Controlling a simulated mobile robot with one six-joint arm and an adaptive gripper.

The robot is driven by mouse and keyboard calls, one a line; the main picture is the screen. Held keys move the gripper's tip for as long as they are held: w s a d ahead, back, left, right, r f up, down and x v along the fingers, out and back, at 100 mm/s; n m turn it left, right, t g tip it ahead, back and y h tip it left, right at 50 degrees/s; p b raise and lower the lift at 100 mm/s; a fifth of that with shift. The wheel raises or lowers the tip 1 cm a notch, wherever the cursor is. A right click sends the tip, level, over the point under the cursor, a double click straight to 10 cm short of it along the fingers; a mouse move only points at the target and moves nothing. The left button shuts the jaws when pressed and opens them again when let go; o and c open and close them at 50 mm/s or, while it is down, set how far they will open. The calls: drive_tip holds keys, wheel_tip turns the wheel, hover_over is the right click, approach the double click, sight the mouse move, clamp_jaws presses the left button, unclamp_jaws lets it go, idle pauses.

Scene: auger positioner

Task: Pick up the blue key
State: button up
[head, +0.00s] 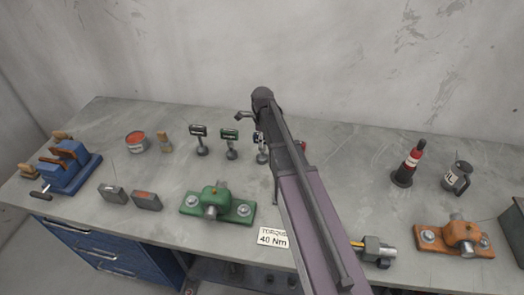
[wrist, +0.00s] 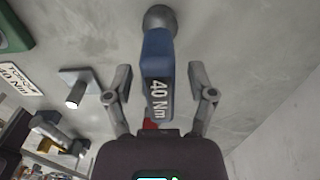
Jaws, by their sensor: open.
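The blue key (wrist: 157,50) shows in the wrist view, with a blue body, a white "40 Nm" label and a round grey end at the top. My gripper (wrist: 159,76) is open, with one finger on each side of the key. Gaps show between the key and both fingers, so it is not gripped. In the head view my arm crosses the row of keys. A partly hidden key (head: 261,152) shows beside the arm, and its colour is hard to tell.
A black-topped key (head: 198,131) and a green key (head: 229,134) stand left of my arm. A green fixture (head: 190,204) and a "TORQUE 40 Nm" sign (head: 272,238) are nearer. An orange fixture (head: 430,238) and bottle (head: 409,165) are right. The wall (head: 400,60) rises behind.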

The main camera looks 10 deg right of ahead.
clamp_jaws()
drive_tip(key=shift+r, duration=0.1)
idle(0.4)
wheel_tip(320, 180, up, 3)
drive_tip(key=p, duration=0.3)
drive_tip(key=s+d+r+p, duration=0.1)
drive_tip(key=s+d, duration=0.2)
drive_tip(key=s, duration=0.4)
drive_tip(key=s+d+p, duration=0.1)
drive_tip(key=s+d, duration=0.2)
drive_tip(key=s, duration=0.4)
drive_tip(key=shift+s+r, duration=0.4)
